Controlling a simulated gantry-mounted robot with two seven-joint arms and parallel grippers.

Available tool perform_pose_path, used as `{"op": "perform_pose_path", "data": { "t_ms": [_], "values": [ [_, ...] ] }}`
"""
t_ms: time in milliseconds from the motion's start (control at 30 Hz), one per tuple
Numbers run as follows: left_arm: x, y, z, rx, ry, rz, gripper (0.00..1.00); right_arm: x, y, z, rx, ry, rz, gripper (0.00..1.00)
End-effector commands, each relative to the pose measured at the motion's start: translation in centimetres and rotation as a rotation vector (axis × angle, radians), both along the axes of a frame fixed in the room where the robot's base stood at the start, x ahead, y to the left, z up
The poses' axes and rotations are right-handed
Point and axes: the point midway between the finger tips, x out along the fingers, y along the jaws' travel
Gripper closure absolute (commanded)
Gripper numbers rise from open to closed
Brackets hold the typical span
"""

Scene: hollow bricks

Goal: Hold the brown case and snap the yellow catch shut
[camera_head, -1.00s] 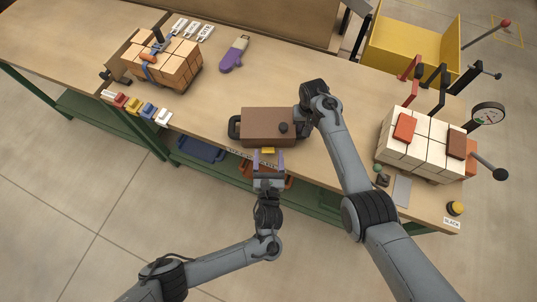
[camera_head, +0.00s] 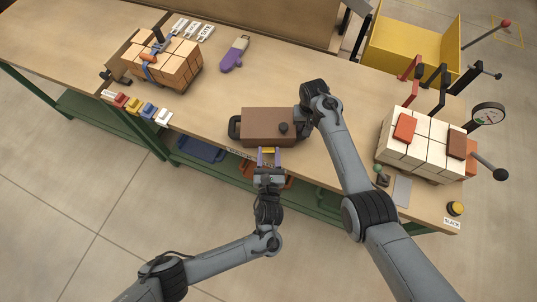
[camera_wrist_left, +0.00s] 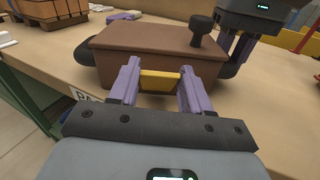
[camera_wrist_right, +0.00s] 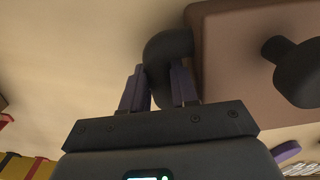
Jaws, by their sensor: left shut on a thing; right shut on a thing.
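The brown case (camera_head: 268,122) sits near the front edge of the workbench, with a dark knob (camera_head: 283,128) on its lid and a dark handle (camera_head: 234,127) at its left end. The yellow catch (camera_wrist_left: 160,80) is on the case's front side. My left gripper (camera_head: 268,157) is in front of the case, its purple fingers shut on the catch from both sides. My right gripper (camera_wrist_right: 158,92) is at the case's right end, shut on the dark handle (camera_wrist_right: 168,50) there. In the head view my right arm hides that handle and the right fingertips.
A strapped stack of tan bricks (camera_head: 172,65) stands at the back left. Small coloured clips (camera_head: 133,105) lie along the front left edge. A purple tool (camera_head: 234,55) lies behind the case. A pale brick stack (camera_head: 415,145) with a gauge is at the right.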

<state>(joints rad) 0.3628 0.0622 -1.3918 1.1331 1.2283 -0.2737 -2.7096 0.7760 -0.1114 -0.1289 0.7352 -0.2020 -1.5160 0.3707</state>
Motion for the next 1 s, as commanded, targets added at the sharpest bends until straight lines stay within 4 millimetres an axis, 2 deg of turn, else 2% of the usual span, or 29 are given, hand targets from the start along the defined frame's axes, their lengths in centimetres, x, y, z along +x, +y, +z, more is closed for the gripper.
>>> {"op": "perform_pose_path", "data": {
  "t_ms": [300,667,700,833,1000],
  "values": [
    [0.96,-0.12,0.84,-0.001,0.215,0.014,0.83,-0.07,0.08,-0.09,0.0,0.002,-0.001,0.96],
    [1.03,-0.18,0.91,0.003,0.246,0.014,0.83,-0.03,0.08,-0.04,0.001,0.001,-0.002,0.96],
    [1.02,-0.18,0.9,0.003,0.246,0.014,0.49,-0.02,0.08,-0.03,0.001,0.0,-0.002,0.96],
    [1.04,-0.18,0.94,0.002,0.245,0.014,0.29,-0.02,0.08,-0.03,0.001,0.0,-0.002,0.96],
    [1.09,-0.14,0.99,0.001,0.243,0.015,0.28,-0.03,0.07,-0.03,0.001,0.0,-0.001,0.96]
  ]
}}
